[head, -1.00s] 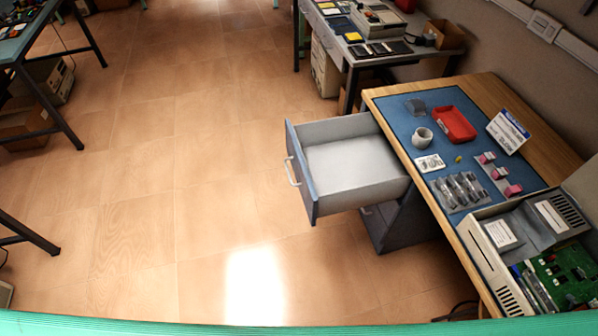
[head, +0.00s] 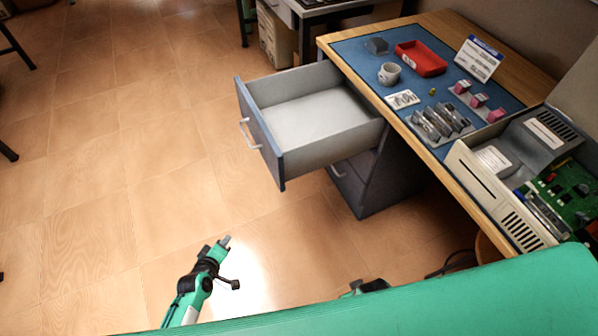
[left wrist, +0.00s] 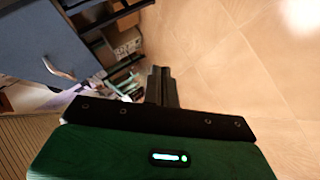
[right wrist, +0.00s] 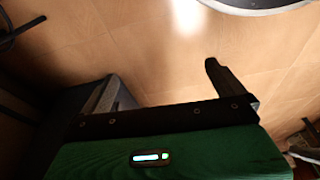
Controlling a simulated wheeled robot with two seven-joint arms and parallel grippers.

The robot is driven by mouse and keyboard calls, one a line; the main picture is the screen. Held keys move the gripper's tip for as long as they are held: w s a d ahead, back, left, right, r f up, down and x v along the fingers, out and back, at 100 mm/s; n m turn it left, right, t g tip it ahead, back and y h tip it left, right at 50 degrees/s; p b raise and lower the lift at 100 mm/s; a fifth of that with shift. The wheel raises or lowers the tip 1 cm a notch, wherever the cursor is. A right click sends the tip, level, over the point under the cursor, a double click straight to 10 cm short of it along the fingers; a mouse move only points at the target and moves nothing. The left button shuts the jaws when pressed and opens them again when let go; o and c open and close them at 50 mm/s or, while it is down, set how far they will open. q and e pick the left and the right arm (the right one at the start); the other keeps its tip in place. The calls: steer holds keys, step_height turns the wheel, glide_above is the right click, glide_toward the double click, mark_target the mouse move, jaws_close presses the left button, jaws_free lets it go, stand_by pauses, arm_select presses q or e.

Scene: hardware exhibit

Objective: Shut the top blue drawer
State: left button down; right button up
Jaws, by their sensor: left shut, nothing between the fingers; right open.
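The top blue drawer (head: 262,135) is pulled far out to the left from under the workbench in the head view, its grey tray empty. Its pale handle (head: 246,133) is on the front panel. A blue panel with a handle (left wrist: 58,68), apparently the drawer front, shows at the upper left of the left wrist view. My left gripper (head: 226,241) is shut and empty, below and apart from the drawer front; its fingers also show in the left wrist view (left wrist: 162,88). My right gripper (right wrist: 165,88) is open and empty above the floor; the head view barely shows that arm.
A lower drawer (head: 348,180) sits closed in the cabinet. The floor left of the drawer is clear.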

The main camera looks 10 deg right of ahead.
mark_target(268, 152)
arm_select(q)
steer(key=w+d+r+n+t+h+b, duration=0.2)
steer(key=w+d+r+b, duration=0.15)
steer(key=r, duration=0.55)
steer(key=w+d+r+n+t+h+b, duration=0.25)
steer(key=r+b, duration=0.25)
steer(key=r, duration=0.3)
steer(key=x, duration=0.4)
steer(key=s+d+x, duration=0.1)
steer(key=x, duration=0.3)
steer(key=d+x, duration=0.1)
steer(key=x, duration=0.3)
steer(key=shift+d+r, duration=0.2)
steer(key=shift+d, duration=0.05)
steer(key=shift+w+d, duration=0.15)
steer(key=shift+d, duration=0.3)
arm_select(e)
step_height(268, 152, up, 11)
steer(key=t, duration=0.1)
steer(key=shift+w, duration=0.2)
steer(key=shift+r, duration=0.1)
